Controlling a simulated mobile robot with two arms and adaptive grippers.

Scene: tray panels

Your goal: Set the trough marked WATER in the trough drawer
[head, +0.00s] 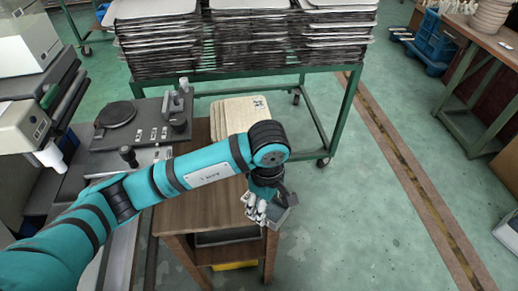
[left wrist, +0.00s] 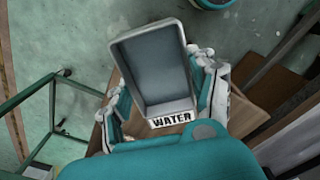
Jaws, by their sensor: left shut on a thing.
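The grey trough marked WATER (left wrist: 155,68) is in my left gripper, with its black-lettered white label facing the wrist camera. It looks empty. In the head view the trough (head: 283,212) shows as a small grey piece at the right edge of the wooden stand. My left gripper (head: 262,209) is shut on it, with white fingers at both sides, above the stand's front right corner. A dark opening with a grey edge (head: 225,237) shows under the stand's top; I cannot tell whether it is the trough drawer. My right gripper is not in view.
The wooden stand (head: 190,205) has pale boards (head: 232,108) on top at the back and something yellow (head: 236,265) low down. A green rack of stacked trays (head: 247,40) stands behind. A bench with equipment (head: 135,125) is at left.

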